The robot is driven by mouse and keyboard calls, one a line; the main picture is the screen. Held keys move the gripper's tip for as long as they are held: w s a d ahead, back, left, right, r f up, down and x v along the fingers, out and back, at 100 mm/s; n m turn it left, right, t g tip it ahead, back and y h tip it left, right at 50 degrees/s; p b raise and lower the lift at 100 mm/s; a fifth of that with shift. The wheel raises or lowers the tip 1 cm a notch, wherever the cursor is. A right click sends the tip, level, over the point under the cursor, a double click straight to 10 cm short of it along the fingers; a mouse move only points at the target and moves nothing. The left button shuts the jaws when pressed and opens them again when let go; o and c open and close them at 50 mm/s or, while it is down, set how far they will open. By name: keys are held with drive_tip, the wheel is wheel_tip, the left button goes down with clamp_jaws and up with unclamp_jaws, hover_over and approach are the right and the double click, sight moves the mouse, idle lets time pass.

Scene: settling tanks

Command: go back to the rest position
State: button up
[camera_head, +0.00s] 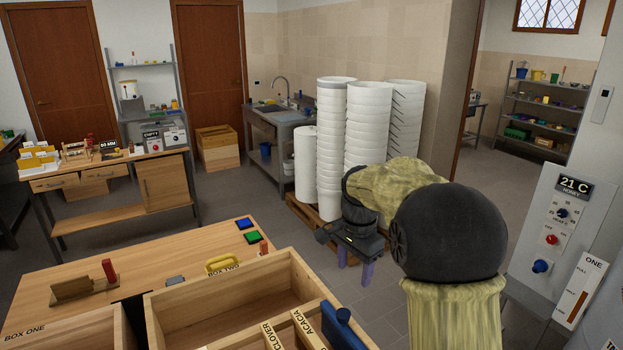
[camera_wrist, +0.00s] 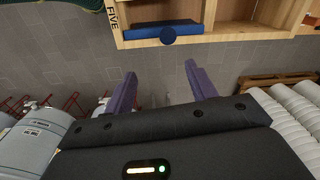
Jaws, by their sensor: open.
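My gripper (camera_head: 357,268) hangs at the end of my bent arm, beyond the right end of the wooden table in the head view. Its two purple fingers are apart with nothing between them. In the wrist view the open gripper (camera_wrist: 160,90) is over bare grey floor tiles. A wooden crate edge with a blue piece (camera_wrist: 160,30) and a round blue knob shows ahead of the fingers, apart from them.
White bucket stacks (camera_head: 368,130) stand on a pallet just behind my gripper. The wooden table (camera_head: 195,255) carries open wooden boxes (camera_head: 290,270). A control panel (camera_head: 560,220) stands at the right. Grey floor (camera_head: 240,195) is clear between the table and sink.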

drive_tip(key=s+d+f+n+t, duration=0.1)
drive_tip(key=s+f+n, duration=0.3)
drive_tip(key=s, duration=0.6)
drive_tip(key=s+d+f+n+t, duration=0.1)
drive_tip(key=s+f+n, duration=0.4)
drive_tip(key=s, duration=0.5)
drive_tip(key=shift+s+d+n, duration=0.35)
drive_tip(key=shift+d+n, duration=0.05)
drive_tip(key=shift+n, duration=0.5)
